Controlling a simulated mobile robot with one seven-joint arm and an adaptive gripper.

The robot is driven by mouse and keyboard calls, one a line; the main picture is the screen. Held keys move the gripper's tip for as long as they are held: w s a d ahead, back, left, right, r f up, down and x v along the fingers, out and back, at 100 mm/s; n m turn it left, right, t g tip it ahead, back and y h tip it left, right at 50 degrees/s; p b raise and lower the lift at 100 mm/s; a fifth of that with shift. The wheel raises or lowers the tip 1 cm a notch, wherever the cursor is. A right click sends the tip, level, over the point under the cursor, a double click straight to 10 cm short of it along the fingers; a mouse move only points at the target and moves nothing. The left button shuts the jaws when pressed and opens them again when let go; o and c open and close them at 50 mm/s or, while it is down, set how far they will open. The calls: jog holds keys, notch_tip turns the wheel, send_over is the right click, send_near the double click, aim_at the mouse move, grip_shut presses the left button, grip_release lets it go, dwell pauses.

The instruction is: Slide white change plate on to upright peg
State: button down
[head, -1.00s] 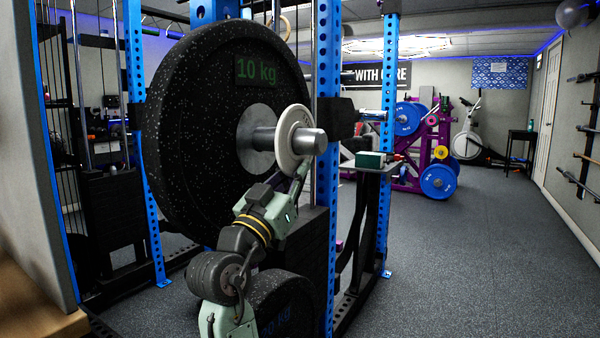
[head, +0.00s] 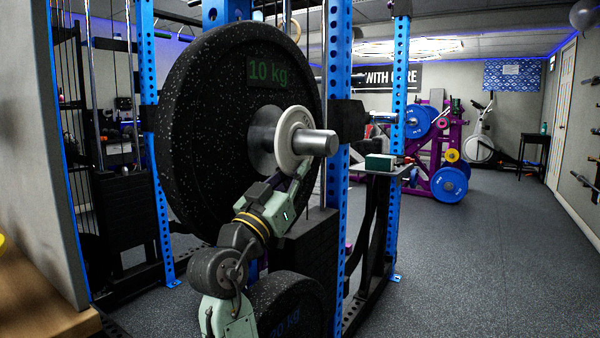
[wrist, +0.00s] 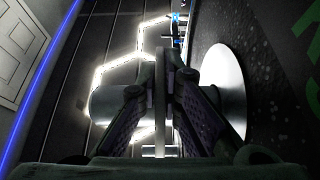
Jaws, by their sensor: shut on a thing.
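The white change plate (head: 291,141) is around the silver horizontal peg (head: 320,143), whose free end sticks out past it to the right. Behind the plate is the peg's wider silver collar (head: 262,137), against the big black 10 kg plate (head: 210,130). My gripper (head: 301,170) is shut on the plate's lower rim. In the wrist view the plate (wrist: 160,105) is edge-on between my fingers (wrist: 163,95), with the peg (wrist: 104,106) on the left and the collar (wrist: 226,80) on the right. A narrow gap shows between plate and collar.
Blue rack uprights (head: 338,200) stand close to the right of the plates. Another black plate (head: 285,300) is low beside my arm. A green box (head: 380,162) lies on a small ledge behind. A wooden surface (head: 40,295) is at lower left. Open floor (head: 480,260) lies to the right.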

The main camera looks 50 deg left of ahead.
jog(key=shift+s+a, duration=0.15)
jog(key=shift+a, duration=0.4)
jog(key=shift+s+a, duration=0.15)
jog(key=shift+a, duration=0.35)
jog(key=c, duration=1.7)
grip_release()
jog(key=shift+f, duration=0.1)
jog(key=v, duration=1.1)
jog(key=shift+s+f, duration=0.1)
jog(key=shift+s, duration=0.35)
jog(key=shift+d, duration=0.1)
